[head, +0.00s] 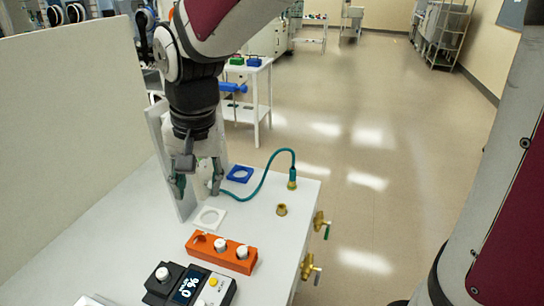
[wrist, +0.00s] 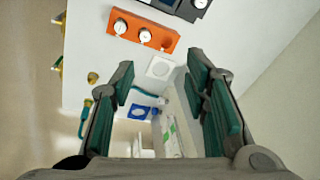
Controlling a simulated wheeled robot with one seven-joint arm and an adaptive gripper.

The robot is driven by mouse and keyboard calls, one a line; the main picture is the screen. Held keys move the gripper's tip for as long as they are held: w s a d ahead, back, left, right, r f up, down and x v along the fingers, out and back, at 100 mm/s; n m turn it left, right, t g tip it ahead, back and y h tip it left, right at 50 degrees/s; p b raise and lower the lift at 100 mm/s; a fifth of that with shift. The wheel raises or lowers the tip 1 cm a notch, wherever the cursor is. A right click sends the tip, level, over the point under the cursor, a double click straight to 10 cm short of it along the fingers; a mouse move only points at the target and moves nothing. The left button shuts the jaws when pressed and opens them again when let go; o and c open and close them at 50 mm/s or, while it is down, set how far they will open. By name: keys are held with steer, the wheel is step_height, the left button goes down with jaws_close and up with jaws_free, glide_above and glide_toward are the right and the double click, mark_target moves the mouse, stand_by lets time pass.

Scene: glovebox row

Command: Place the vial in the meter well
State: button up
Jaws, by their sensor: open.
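An orange rack (head: 232,264) on the white bench holds two white-capped vials (head: 220,245) (head: 241,252), with an empty hole at its left end. It also shows at the top of the wrist view (wrist: 112,14). The black meter (head: 212,290) has a lit display and stands in front of the rack. A white round top (head: 163,273) sits in the black block at its left; I cannot tell whether this is a vial in the well. My gripper (head: 196,188) is open, pointing down beyond the rack, and its fingers frame the wrist view (wrist: 162,85). No vial shows between them.
A white ring plate (head: 210,226) and a blue ring plate (head: 239,181) lie near my gripper. A teal hose (head: 268,175) curves up on the right. A brass fitting (head: 281,210) stands near the right edge. A pale upright panel (head: 165,160) is close beside my gripper.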

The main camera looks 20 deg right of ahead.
steer(key=s+d+r+n+t, duration=0.1)
steer(key=s+d+r, duration=0.2)
steer(key=s+d, duration=0.4)
steer(key=s+d+r+n+t+h, duration=0.1)
steer(key=s+d+r+n+t, duration=0.1)
steer(key=s+d+r, duration=0.2)
steer(key=s+d, duration=0.3)
steer(key=s, duration=0.1)
steer(key=shift+d+n+t, duration=0.3)
steer(key=shift+d, duration=0.1)
